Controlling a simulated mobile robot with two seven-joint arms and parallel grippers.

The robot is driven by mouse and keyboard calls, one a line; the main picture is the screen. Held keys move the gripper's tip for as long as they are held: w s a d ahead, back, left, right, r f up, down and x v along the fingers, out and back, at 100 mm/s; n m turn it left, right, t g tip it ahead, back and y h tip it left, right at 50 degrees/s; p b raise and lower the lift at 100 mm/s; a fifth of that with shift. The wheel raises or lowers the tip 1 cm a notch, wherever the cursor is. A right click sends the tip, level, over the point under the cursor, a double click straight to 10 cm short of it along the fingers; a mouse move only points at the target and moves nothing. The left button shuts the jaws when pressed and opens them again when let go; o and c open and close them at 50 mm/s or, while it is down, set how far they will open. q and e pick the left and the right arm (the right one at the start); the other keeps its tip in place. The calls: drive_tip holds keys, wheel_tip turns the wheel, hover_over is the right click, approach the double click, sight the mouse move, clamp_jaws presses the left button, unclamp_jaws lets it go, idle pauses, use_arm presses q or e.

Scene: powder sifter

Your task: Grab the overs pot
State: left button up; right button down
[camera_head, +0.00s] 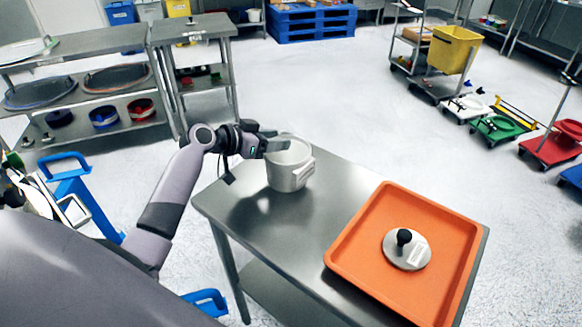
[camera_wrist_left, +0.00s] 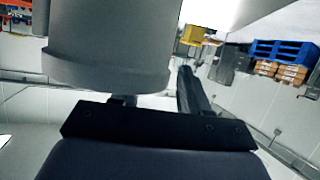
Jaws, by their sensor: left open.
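The overs pot, a grey metal pot (camera_head: 290,174) with a pale label on its side, stands upright on the steel table (camera_head: 235,207). My left gripper (camera_head: 272,143) is open at the pot's upper left rim. In the left wrist view the pot's grey wall (camera_wrist_left: 110,50) fills the upper left. One dark finger of my left gripper (camera_wrist_left: 158,95) shows to the right of the wall; the other is mostly hidden behind the pot. I cannot tell whether the fingers touch it. My right gripper is out of view.
An orange tray (camera_head: 355,250) on the table's right half holds a round metal lid (camera_head: 407,257) with a black knob. Steel shelves (camera_head: 120,45) stand at the back left. A trolley with a yellow bin (camera_head: 453,50) stands at the back right. Floor behind the table is clear.

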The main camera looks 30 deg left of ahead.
use_arm(q)
drive_tip(key=shift+w+d+f, duration=0.1)
drive_tip(key=shift+w+d, duration=0.05)
drive_tip(key=shift+w, duration=0.05)
clamp_jaws()
